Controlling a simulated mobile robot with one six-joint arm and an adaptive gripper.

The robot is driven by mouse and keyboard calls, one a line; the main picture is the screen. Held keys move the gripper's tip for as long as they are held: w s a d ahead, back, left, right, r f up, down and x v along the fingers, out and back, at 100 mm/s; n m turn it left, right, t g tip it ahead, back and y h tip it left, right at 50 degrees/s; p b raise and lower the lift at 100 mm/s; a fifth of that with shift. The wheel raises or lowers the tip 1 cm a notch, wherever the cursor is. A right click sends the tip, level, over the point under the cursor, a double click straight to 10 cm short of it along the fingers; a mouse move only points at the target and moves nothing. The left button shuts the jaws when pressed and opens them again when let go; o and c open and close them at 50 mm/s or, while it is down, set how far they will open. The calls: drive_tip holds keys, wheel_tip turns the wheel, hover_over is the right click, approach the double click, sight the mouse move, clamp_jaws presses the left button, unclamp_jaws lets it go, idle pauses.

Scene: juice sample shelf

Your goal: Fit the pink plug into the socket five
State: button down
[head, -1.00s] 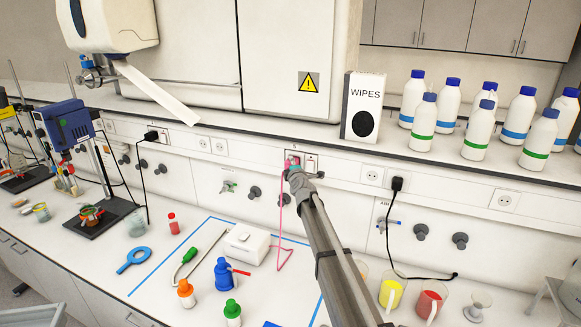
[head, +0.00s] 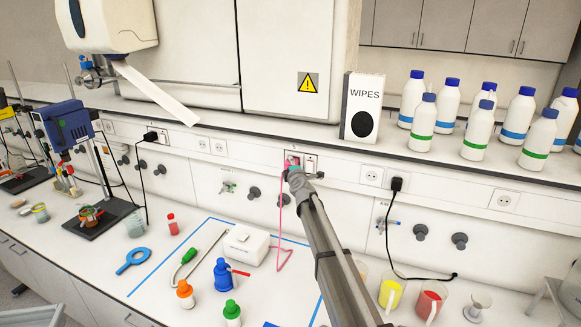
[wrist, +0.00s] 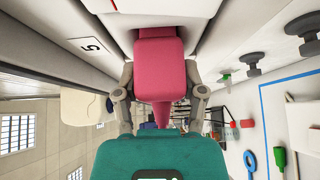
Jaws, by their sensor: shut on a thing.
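The pink plug (wrist: 160,70) sits between the two fingers of my gripper (wrist: 160,92) in the wrist view, with a finger against each side. Its front end reaches into the recess of socket five (wrist: 150,18), beside the label "5". How deep it sits cannot be told. In the head view my gripper (head: 291,172) is at the wall strip, at the socket with a small mark above it. The pink plug (head: 291,161) shows there only in part, behind my gripper. Its pink cord (head: 281,215) hangs down to a white box (head: 246,245) on the bench.
Other sockets (head: 372,176) and a black plug (head: 397,184) are along the strip. Wall knobs (head: 254,193) and a tap stick out below. Bottles (head: 232,312) and beakers (head: 391,294) stand on the bench.

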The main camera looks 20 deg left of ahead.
drive_tip(key=shift+w+r, duration=0.1)
drive_tip(key=shift+w, duration=0.2)
idle(0.5)
drive_tip(key=shift+c, duration=0.5)
unclamp_jaws()
drive_tip(key=shift+w, duration=0.1)
drive_tip(key=v, duration=0.7)
drive_tip(key=shift+s+d, duration=0.15)
drive_tip(key=shift+s, duration=0.15)
